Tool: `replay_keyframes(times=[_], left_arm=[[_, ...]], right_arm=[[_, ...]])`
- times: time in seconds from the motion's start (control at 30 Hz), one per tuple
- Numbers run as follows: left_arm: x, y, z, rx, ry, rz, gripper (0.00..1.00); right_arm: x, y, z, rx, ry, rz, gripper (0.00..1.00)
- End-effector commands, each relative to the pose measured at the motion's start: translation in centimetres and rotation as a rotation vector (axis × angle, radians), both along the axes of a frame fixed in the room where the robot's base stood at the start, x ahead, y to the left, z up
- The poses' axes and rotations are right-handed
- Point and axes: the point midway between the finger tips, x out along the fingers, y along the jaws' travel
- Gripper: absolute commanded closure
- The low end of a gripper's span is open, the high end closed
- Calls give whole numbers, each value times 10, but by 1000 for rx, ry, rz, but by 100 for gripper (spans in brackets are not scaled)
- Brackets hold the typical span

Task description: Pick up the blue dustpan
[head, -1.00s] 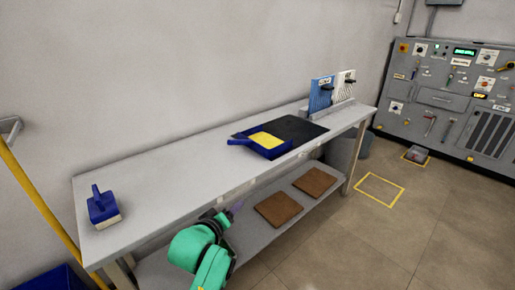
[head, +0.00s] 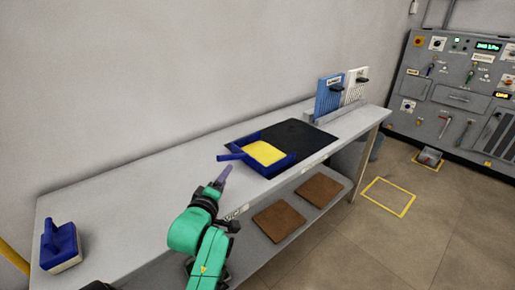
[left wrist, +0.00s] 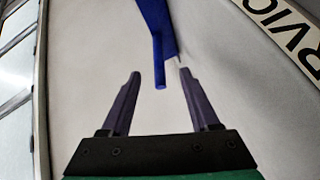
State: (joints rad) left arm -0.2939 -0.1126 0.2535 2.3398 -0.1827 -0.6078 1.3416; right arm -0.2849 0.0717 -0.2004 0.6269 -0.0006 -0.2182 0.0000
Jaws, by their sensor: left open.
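The blue dustpan (head: 284,163) lies on the bench partly over a black mat, with a yellow area (head: 265,152) inside it. Its handle (head: 232,156) points left along the bench. In the left wrist view the blue handle (left wrist: 159,62) comes down from the top, its end just ahead of and between the fingertips. My left gripper (head: 222,175) is open and empty, just in front of the handle end; its two fingers also show in the left wrist view (left wrist: 158,78). My right gripper is not in view.
The bench (head: 150,189) is long and light grey. A blue brush (head: 61,247) stands at its near left end. Blue and white panels (head: 328,97) stand at the far end. Brown mats (head: 279,220) lie on the lower shelf.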

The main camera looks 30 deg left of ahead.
Motion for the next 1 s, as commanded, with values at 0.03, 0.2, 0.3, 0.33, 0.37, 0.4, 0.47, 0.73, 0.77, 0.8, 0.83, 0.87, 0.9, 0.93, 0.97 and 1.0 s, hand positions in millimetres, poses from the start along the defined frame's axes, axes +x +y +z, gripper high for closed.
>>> replay_keyframes(times=[0.03,0.2,0.3,0.33,0.37,0.4,0.47,0.73,0.77,0.8,0.83,0.87,0.9,0.93,0.97,1.0], left_arm=[[5,2,-1,1,0,0,38],[42,17,-6,3,-1,-1,38],[65,26,-9,3,-1,0,38],[71,28,-11,4,-1,0,38],[75,30,-12,2,1,0,38],[80,32,-13,1,-1,-1,38],[86,34,-14,2,0,-1,38],[128,52,-21,1,0,1,38],[130,53,-22,1,0,0,38],[132,54,-22,1,0,0,38],[132,54,-22,1,0,0,38],[132,54,-22,1,0,0,38],[132,54,-22,0,0,0,38],[132,54,-22,0,0,0,38],[132,53,-22,0,0,0,38],[132,53,-22,0,0,0,46]], right_arm=[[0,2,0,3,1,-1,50],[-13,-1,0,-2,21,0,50],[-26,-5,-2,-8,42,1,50],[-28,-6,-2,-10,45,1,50],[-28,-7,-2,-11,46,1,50],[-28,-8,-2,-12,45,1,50],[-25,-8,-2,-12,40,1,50],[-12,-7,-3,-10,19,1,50],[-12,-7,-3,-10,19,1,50],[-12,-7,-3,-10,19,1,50],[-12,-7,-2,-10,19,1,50],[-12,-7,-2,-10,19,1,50],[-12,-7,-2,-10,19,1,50],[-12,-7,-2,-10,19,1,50],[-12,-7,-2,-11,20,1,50],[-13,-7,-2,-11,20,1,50]])
